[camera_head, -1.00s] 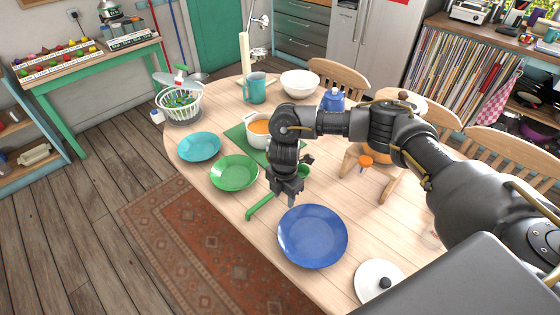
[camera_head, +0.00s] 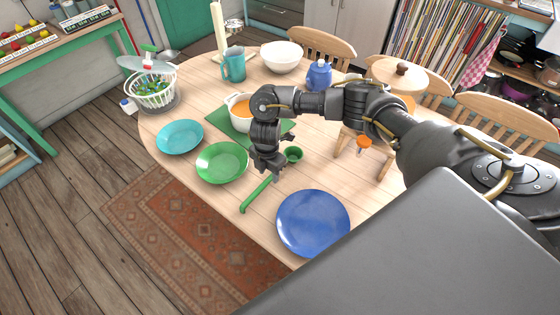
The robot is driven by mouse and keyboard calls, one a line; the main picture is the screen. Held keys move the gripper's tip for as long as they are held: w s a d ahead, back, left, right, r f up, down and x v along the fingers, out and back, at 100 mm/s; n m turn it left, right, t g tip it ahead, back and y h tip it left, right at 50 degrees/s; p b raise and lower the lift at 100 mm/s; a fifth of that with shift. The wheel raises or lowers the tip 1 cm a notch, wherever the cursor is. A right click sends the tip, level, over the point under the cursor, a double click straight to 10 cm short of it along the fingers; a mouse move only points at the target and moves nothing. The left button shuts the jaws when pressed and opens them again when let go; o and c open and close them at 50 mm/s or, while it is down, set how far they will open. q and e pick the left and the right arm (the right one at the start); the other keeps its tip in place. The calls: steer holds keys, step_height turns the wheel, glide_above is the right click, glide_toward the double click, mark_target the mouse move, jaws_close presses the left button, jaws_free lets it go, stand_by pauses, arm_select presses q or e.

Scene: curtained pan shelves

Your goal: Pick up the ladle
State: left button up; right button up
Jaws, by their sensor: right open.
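The green ladle (camera_head: 256,195) lies on the wooden table between the green plate and the blue plate. Its hooked handle end points toward the table's near left edge and its cup (camera_head: 293,154) shows at the upper right. My right gripper (camera_head: 266,176) is open and points down at the ladle's handle, covering part of it. I cannot tell whether the fingers touch the handle. My left gripper is not in view.
A green plate (camera_head: 222,162), a teal plate (camera_head: 180,137) and a blue plate (camera_head: 312,223) lie around the ladle. A white pot (camera_head: 239,108) of orange soup stands behind on a green mat. An orange-capped shaker (camera_head: 363,147) stands to the right.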

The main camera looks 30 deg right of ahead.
mark_target(267, 181)
steer(key=shift+w+a+f, duration=0.1)
steer(key=shift+a+f, duration=0.55)
steer(key=shift+f, duration=0.05)
steer(key=f, duration=0.1)
steer(key=d+f, duration=0.1)
steer(key=f, duration=0.1)
steer(key=shift+s+f, duration=0.1)
steer(key=shift+s, duration=0.1)
steer(key=shift+w+f, duration=0.15)
steer(key=shift+f, duration=0.1)
steer(key=shift+a, duration=0.25)
steer(key=shift+c, duration=1.4)
steer(key=shift+d, duration=0.1)
steer(key=c, duration=0.5)
jaws_close()
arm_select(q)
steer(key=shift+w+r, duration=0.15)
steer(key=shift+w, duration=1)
